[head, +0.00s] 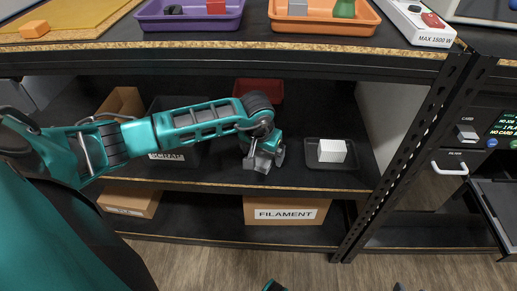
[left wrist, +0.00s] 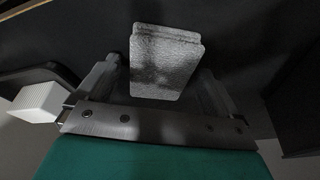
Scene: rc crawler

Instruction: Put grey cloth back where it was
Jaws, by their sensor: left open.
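The grey cloth (left wrist: 166,62) is a folded, textured pad in the left wrist view. It lies between the two spread fingers of my left gripper (left wrist: 163,82), with dark shelf surface around it. In the head view my left gripper (head: 263,154) is low over the middle shelf, left of a black tray (head: 318,187). A small grey patch under it looks like the cloth (head: 262,165), mostly hidden by the gripper. The gripper is open. Whether the cloth touches a finger is not clear.
A white ribbed block (head: 332,150) stands on the black tray. A red bin (head: 262,87) and a dark scrap bin (head: 172,158) are behind or beside my arm. A filament box (head: 286,211) is on the shelf below. The upper shelf edge (head: 230,45) is overhead.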

